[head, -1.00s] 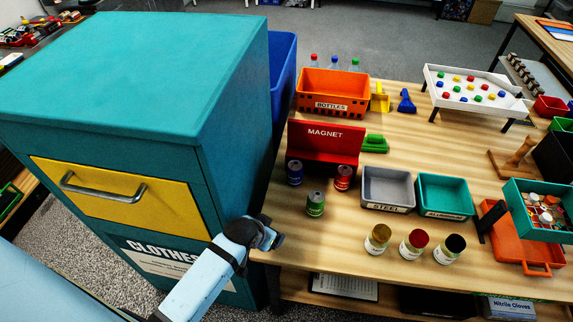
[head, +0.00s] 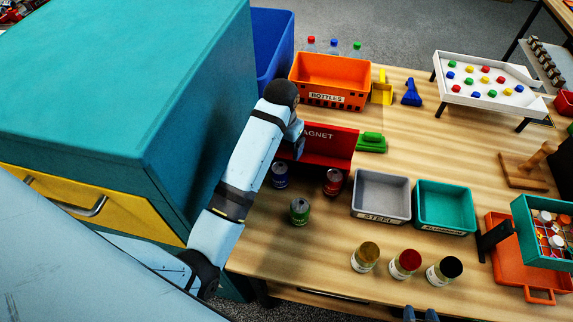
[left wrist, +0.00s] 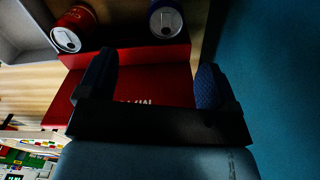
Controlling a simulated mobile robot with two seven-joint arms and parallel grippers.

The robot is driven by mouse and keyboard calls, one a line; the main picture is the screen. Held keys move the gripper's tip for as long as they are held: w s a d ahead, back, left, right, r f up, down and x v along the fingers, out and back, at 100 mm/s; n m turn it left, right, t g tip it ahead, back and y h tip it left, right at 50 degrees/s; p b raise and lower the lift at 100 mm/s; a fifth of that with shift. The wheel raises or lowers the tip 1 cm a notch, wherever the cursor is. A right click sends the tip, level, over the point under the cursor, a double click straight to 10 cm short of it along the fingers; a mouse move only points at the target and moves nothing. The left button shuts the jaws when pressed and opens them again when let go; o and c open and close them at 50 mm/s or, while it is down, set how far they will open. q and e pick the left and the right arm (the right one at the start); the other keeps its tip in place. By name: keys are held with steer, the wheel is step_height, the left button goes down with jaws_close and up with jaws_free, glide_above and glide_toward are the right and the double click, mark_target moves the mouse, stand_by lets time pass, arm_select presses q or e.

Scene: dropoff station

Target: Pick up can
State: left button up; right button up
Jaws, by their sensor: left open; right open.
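A blue can (head: 280,180), a red can (head: 332,182) and a green can (head: 299,212) stand upright on the wooden table by the red magnet bin (head: 335,148). The left wrist view shows the tops of the red can (left wrist: 72,30) and the blue can (left wrist: 166,20). My left gripper (head: 298,148) is over the left part of the magnet bin, behind the blue can. In the left wrist view its fingers (left wrist: 155,70) are apart with no can between them. My right gripper (head: 421,314) shows only its fingertips at the bottom edge, apart and empty.
A teal clothes box (head: 110,90) borders the table on the left. A grey steel tray (head: 381,216) and a teal aluminum tray (head: 445,227) stand right of the cans. Several jars (head: 405,263) stand in front. An orange bottles crate (head: 328,98) is behind.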

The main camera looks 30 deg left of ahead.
mark_target(279, 169)
arm_select(q)
steer(key=f, duration=0.8)
steer(key=shift+s+p, duration=0.3)
steer(key=shift+a+f, duration=0.15)
steer(key=shift+f, duration=0.3)
steer(key=f, duration=0.2)
steer(key=f+p, duration=0.1)
steer(key=shift+a+f, duration=0.25)
steer(key=shift+f, duration=0.5)
arm_select(e)
steer(key=shift+s+r+m, duration=0.3)
steer(key=shift+s+r, duration=0.05)
arm_select(q)
steer(key=shift+c, duration=0.3)
steer(key=c, duration=0.9)
steer(key=shift+c, duration=0.2)
arm_select(e)
steer(key=shift+s, duration=0.1)
